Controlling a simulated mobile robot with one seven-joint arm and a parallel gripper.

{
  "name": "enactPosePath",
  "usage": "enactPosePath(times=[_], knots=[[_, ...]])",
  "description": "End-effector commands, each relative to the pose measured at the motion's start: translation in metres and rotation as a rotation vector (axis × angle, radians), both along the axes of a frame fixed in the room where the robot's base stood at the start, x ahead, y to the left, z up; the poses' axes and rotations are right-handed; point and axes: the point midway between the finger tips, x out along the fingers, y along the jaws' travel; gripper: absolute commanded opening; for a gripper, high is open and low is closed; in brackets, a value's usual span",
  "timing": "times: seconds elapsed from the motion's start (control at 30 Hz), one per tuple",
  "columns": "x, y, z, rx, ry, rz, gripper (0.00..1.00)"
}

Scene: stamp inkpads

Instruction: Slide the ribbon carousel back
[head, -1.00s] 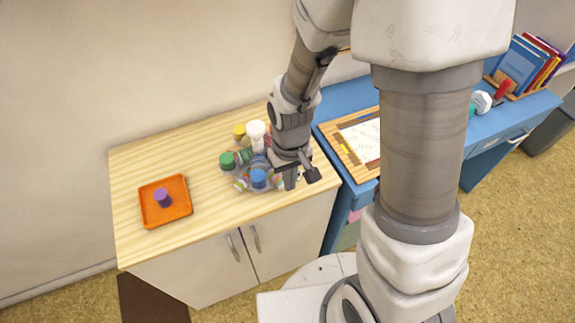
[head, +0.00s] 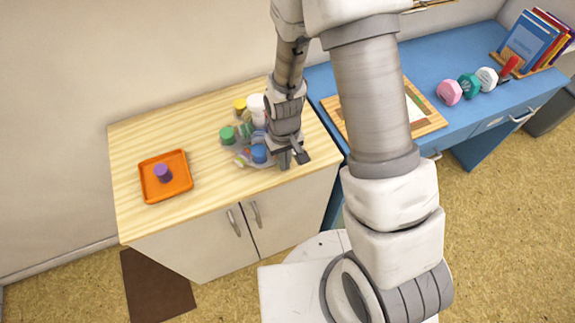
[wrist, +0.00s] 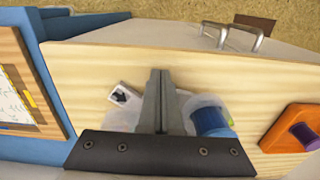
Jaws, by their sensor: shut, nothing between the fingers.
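The ribbon carousel (head: 240,163) is a grey base bearing several ribbon spools, on the wooden cabinet top. A blue spool (head: 259,153) stands at its front, a green one (head: 227,135) at its left, and a white post (head: 256,106) at its back. My gripper (head: 286,163) is shut and empty, low at the carousel's front right. My arm hides the carousel's right side. In the wrist view my shut fingers (wrist: 160,97) lie between a tile with a black arrow (wrist: 123,97) and the blue spool (wrist: 212,123). I cannot tell whether they touch the carousel.
An orange tray (head: 147,186) with a purple spool (head: 163,172) sits left on the cabinet top (head: 145,135). A blue desk (head: 455,50) with a wooden-framed board (head: 428,122), dumbbells and books adjoins at the right. Bare wood lies between tray and carousel.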

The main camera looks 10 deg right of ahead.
Motion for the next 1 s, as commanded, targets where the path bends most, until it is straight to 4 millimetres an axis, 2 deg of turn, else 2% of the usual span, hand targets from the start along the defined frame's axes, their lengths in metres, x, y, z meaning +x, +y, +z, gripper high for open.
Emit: enactPosePath(times=[0.3, 0.4, 1.0], knots=[[0.001, 0.0, 0.0, 0.0, 0.001, 0.0, 0.0], [0.007, 0.002, -0.001, 0.0, 0.001, 0.0, 0.0], [0.116, 0.032, -0.001, 0.003, -0.008, 0.0, 0.0]])
